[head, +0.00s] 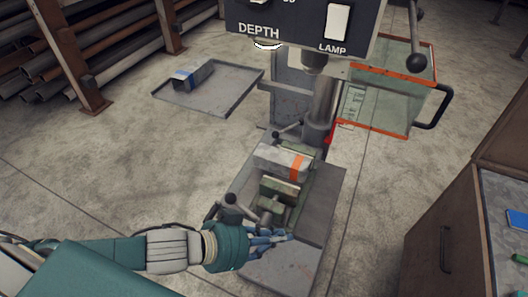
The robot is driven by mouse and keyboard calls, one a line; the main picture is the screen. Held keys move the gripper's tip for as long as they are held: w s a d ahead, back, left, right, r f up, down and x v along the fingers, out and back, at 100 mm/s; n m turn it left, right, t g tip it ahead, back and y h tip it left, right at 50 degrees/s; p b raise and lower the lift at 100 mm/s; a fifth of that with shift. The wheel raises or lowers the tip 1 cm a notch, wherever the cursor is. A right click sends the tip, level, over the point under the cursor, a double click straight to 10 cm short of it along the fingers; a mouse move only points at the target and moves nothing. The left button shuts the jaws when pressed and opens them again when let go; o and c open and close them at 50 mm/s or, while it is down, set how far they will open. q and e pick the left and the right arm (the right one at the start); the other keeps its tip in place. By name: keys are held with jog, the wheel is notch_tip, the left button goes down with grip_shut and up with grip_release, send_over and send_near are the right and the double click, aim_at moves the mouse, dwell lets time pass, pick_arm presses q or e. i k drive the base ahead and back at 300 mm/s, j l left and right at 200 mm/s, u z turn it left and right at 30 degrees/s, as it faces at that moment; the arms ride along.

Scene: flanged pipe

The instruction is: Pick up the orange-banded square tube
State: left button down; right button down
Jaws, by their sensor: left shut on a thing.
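The orange-banded square tube (273,159) is a grey block with an orange stripe near its right end. It lies across the green vise (281,188) on the drill press table, between the jaws as far as I can see. My left gripper (276,238) has blue fingers and is at the front of the vise, below and apart from the tube. It is shut on the vise handle (240,208), though the fingers hide the gripped part. My right gripper is not in view.
The drill press head (300,25) and column (322,105) stand over the vise. A grey tray (225,98) at left holds a blue-banded tube (193,76). An orange-edged clear guard (390,95) is at right. A wooden cabinet (450,235) stands front right.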

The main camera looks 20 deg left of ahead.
aim_at(292, 166)
jog(key=j+u, duration=0.1)
jog(key=u, duration=0.35)
jog(key=j+u, duration=0.1)
jog(key=u, duration=0.75)
jog(key=i+j+u, duration=0.1)
jog(key=u, duration=0.75)
jog(key=i+z, duration=0.1)
jog(key=z, duration=0.35)
jog(key=i+z, duration=0.15)
jog(key=z, duration=0.3)
jog(key=i+z, duration=0.1)
jog(key=z, duration=0.3)
jog(key=i+z, duration=0.15)
jog(key=z, duration=0.3)
jog(key=i+z, duration=0.1)
jog(key=z, duration=0.15)
jog(key=i+j+z, duration=0.1)
jog(key=z, duration=0.2)
